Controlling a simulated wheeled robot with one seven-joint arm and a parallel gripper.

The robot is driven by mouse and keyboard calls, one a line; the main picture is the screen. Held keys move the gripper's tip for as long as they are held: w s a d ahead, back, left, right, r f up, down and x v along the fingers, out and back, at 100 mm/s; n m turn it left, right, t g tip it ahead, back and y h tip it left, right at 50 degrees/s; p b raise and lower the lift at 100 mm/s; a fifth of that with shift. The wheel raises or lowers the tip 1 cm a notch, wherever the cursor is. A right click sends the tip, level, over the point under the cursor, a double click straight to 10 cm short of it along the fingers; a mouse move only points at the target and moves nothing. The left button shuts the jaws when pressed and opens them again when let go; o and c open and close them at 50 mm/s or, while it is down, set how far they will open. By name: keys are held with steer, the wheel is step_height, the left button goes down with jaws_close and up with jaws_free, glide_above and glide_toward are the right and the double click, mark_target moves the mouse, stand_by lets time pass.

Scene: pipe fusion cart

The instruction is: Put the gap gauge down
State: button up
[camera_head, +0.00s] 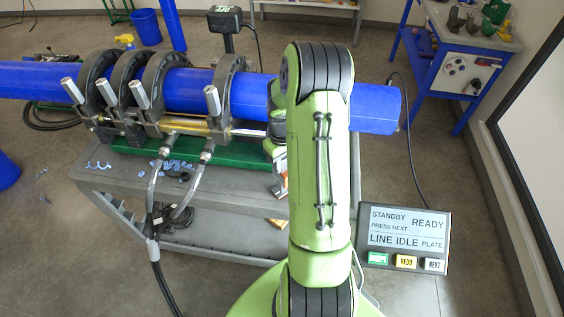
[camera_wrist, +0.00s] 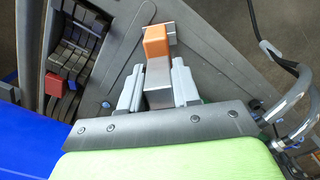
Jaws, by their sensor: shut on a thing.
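The gap gauge (camera_wrist: 157,76) shows in the wrist view as a grey metal piece with an orange block (camera_wrist: 156,41) at its far end. My gripper (camera_wrist: 157,84) is shut on it, with one pale grey finger on each side. The gauge's orange end points away from the wrist, over the grey cart top (camera_wrist: 120,75). I cannot tell whether it touches the cart top. In the head view my green arm hides most of the gripper, and only a small part shows beside the arm at the cart's right end.
A long blue pipe (camera_head: 190,90) lies in dark clamp rings on the grey cart (camera_head: 235,182), close to my arm. Hoses hang in front. Blue shavings (camera_head: 168,166) lie on the cart top. A display panel (camera_head: 405,238) reading READY stands at right. A blue-legged table (camera_head: 460,55) stands behind.

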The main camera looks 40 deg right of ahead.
steer(key=shift+s+r, duration=0.1)
steer(key=shift+s, duration=0.05)
steer(key=shift+f, duration=0.2)
steer(key=o, duration=1)
